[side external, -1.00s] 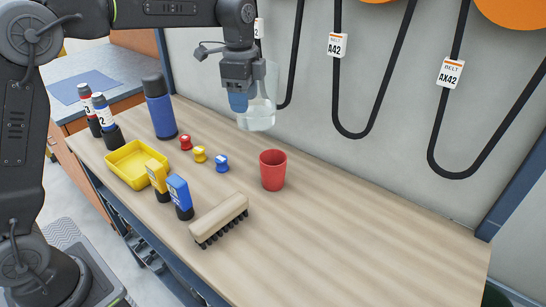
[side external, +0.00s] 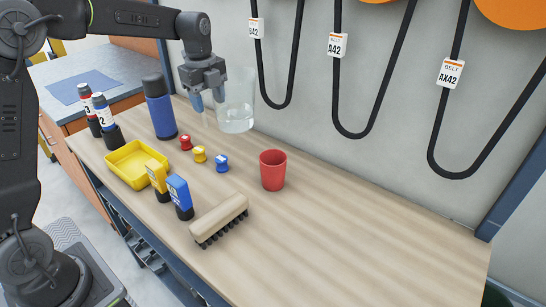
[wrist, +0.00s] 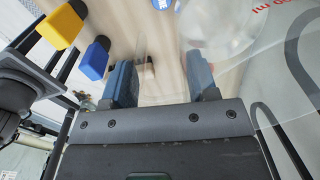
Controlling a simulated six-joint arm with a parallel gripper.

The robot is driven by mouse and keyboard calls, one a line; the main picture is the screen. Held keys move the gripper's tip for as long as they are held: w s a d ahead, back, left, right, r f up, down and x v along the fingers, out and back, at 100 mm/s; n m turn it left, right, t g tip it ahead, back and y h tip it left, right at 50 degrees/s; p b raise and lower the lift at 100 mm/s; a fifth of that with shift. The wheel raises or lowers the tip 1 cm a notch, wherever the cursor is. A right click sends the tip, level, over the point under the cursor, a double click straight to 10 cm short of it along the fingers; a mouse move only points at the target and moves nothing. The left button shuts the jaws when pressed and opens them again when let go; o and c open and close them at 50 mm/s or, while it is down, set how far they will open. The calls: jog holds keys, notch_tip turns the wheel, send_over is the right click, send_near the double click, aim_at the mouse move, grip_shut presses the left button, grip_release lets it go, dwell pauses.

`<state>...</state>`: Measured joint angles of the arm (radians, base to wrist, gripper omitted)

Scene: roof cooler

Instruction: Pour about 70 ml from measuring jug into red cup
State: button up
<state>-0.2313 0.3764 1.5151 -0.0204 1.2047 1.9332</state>
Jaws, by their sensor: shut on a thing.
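The clear measuring jug (side external: 237,108) is near the wall, behind and left of the red cup. It looks about upright, with clear liquid low inside. It also shows at the upper right of the wrist view (wrist: 222,30), with red markings. My gripper (side external: 208,105) is at the jug's left side, shut on it, apparently at its see-through handle; the exact contact is hard to make out. Its two blue fingers (wrist: 160,85) show in the wrist view. The jug appears raised above the bench. The red cup (side external: 272,171) stands upright on the bench, apart from the jug; its inside bottom is hidden.
Small red, yellow and blue pieces (side external: 200,154) lie left of the cup. The bench (side external: 370,240) is clear on the right.

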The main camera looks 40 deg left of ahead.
notch_tip(320, 180, down, 6)
jog(key=shift+f, duration=0.2)
jog(key=shift+d+r, duration=0.1)
jog(key=shift+d, duration=0.1)
